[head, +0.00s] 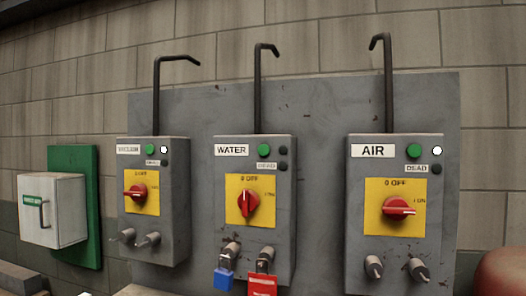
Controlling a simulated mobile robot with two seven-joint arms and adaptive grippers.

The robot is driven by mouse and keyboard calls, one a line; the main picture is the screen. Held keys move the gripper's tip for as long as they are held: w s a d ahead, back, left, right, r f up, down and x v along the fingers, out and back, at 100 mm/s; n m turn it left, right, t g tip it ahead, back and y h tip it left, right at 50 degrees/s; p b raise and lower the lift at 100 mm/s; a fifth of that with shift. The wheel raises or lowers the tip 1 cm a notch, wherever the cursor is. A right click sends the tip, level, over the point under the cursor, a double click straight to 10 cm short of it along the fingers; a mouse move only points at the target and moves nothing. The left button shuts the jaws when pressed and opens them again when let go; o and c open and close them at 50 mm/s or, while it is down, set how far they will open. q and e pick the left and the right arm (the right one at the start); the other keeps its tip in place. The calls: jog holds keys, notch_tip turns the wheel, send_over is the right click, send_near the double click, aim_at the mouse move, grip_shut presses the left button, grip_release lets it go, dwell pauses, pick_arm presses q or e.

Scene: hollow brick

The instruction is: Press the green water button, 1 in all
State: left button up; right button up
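The grey WATER box (252,215) is the middle one of three control boxes on a grey panel. Its green button (264,150) is at the upper right of its front, beside the WATER label (231,150). A small dark lamp (283,151) sits right of the button. Below is a red rotary switch (249,202) on a yellow plate, its handle upright. A blue padlock (224,278) and a red tag (262,285) hang at the box's bottom. Neither of my grippers shows in the head view.
The VACUUM box (154,226) stands left and the AIR box (396,240) right, each with a green button and a white lamp. A white first-aid-like box (52,210) on a green board is far left. A reddish rounded object (503,272) is at lower right.

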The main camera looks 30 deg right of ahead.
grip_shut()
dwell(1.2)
